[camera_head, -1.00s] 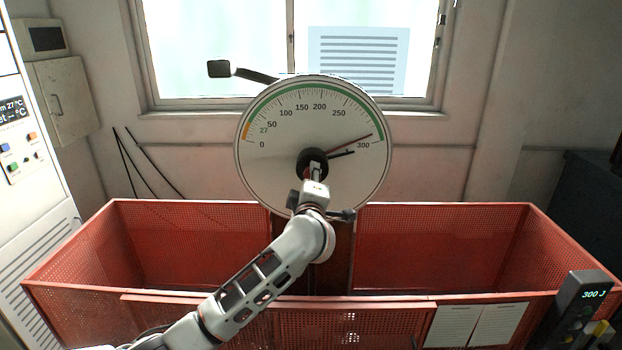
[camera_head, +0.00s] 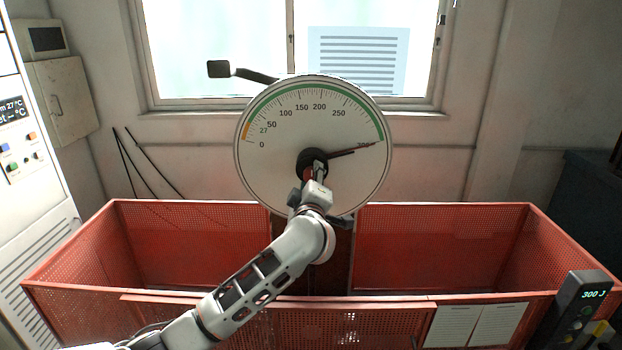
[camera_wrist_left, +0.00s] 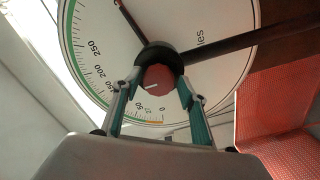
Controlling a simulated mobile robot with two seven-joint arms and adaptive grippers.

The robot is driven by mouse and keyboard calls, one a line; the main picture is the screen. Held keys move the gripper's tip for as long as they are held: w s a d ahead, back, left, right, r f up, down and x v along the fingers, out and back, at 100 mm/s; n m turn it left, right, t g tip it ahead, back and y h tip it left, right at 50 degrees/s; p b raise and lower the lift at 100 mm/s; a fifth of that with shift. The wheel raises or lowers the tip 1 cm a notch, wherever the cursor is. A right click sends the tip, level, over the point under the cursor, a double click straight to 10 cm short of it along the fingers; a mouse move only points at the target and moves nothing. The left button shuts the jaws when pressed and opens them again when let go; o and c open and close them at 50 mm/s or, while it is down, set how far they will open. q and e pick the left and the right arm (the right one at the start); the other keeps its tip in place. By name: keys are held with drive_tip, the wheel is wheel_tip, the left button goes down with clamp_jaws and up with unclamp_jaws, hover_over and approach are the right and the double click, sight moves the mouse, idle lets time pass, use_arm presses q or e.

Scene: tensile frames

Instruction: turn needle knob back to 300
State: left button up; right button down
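The round white dial (camera_head: 265,170) stands upright in front of me, with a scale from 0 to 300. Its red needle (camera_head: 360,149) points right and slightly up, with its tip over the 300 mark. The short black pointer lies almost in line with it. The red needle knob (camera_wrist_left: 158,76) is at the dial's centre, on a black hub (camera_wrist_left: 176,58). My left gripper (camera_head: 314,174) reaches it from below. In the left wrist view, its two teal-sided fingers close on the knob from both sides. My right gripper is not in view.
Red mesh guards (camera_head: 190,245) stand left and right below the dial. A black hammer head (camera_head: 219,69) on an arm sticks out at the dial's upper left. A handset (camera_head: 580,305) at lower right reads 300 J. A cabinet with buttons stands at far left.

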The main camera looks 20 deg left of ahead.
use_arm(q)
drive_tip(key=shift+r, duration=0.1)
drive_tip(key=v, duration=1.2)
drive_tip(key=shift+s+a, duration=0.1)
